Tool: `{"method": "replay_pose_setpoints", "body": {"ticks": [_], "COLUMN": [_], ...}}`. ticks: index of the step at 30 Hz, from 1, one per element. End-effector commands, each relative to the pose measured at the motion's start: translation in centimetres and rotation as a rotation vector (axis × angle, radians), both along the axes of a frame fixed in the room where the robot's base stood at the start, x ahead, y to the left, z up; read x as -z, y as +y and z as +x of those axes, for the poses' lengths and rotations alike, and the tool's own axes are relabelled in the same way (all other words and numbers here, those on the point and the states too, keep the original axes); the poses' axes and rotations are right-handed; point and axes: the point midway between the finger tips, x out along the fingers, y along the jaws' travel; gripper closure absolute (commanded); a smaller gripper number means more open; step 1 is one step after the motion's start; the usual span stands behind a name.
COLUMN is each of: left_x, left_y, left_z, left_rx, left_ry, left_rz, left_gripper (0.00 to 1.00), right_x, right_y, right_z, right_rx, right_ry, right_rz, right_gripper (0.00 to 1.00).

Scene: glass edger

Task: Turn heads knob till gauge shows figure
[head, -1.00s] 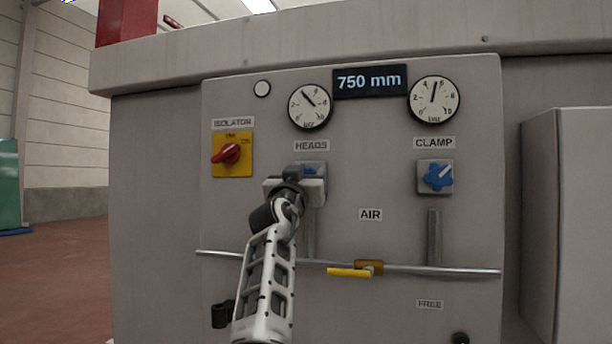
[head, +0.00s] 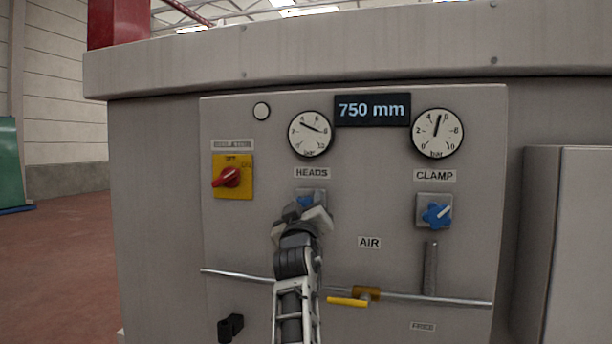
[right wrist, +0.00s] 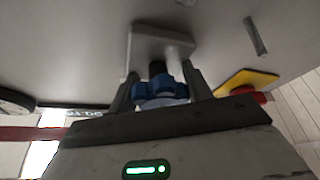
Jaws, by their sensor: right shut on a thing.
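The blue heads knob (head: 306,201) sits on a grey plate under the HEADS label (head: 312,173), partly hidden by my right gripper (head: 304,212). In the right wrist view the blue knob (right wrist: 160,92) is between the two fingers of my right gripper (right wrist: 165,88), which is shut on it. The heads gauge (head: 310,134) is a white round dial above the label. Its dark needle slants from upper left to lower right; the small figures are hard to read. My left gripper is not in view.
The clamp gauge (head: 437,133) and blue clamp knob (head: 437,214) are to the right. A 750 mm display (head: 372,110) is between the gauges. A red isolator switch (head: 228,177) is at left. A pipe with a yellow lever (head: 348,301) crosses below.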

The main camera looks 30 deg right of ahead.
Motion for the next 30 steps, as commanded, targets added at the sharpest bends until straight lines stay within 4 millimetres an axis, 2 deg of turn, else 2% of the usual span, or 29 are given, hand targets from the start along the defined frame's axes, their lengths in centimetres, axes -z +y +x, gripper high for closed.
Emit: {"method": "replay_pose_setpoints", "body": {"ticks": [1, 3, 15, 30], "left_x": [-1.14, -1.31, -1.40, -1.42], "left_y": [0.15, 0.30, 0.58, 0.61], "left_z": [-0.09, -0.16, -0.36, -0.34], "left_rx": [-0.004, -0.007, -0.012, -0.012], "left_ry": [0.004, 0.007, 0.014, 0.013], "left_rz": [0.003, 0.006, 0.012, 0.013], "left_gripper": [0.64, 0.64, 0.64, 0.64], "right_x": [-0.68, -0.48, 0.03, 0.07], "right_y": [-0.09, -0.09, 0.01, 0.06], "right_z": [-0.02, -0.02, 0.05, 0.08], "right_rx": [0.002, 0.002, 0.001, 0.000], "right_ry": [0.033, 0.069, 0.200, 0.218], "right_rz": [-0.028, -0.061, -0.175, -0.189], "right_gripper": [0.74, 0.74, 0.74, 0.74]}}
